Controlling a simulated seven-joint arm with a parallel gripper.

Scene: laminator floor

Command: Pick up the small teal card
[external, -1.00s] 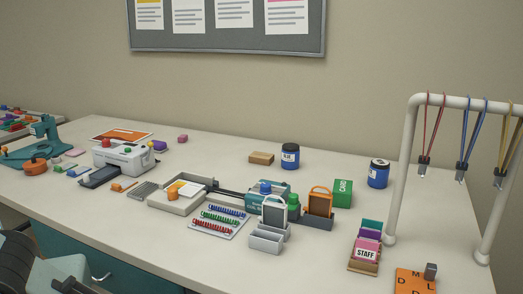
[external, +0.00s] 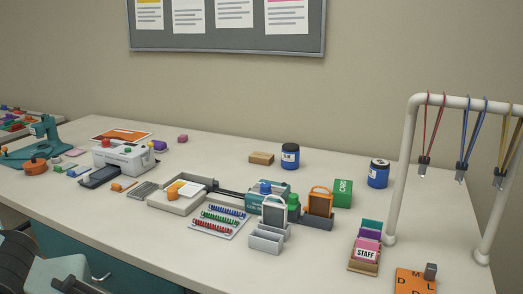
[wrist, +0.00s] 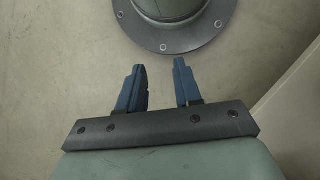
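A teal card (external: 372,225) also stands at the back of the card rack on the right, behind purple and pink cards. My gripper (wrist: 159,66) is open and empty in the wrist view, over bare floor by my round base. In the external view only my arm shows, at the bottom left.
A teal press (external: 40,145) and a white laminator (external: 123,157) stand near the left cards. Trays, comb bindings (external: 219,221) and holders fill the middle. A white lanyard stand (external: 398,180) rises at the right.

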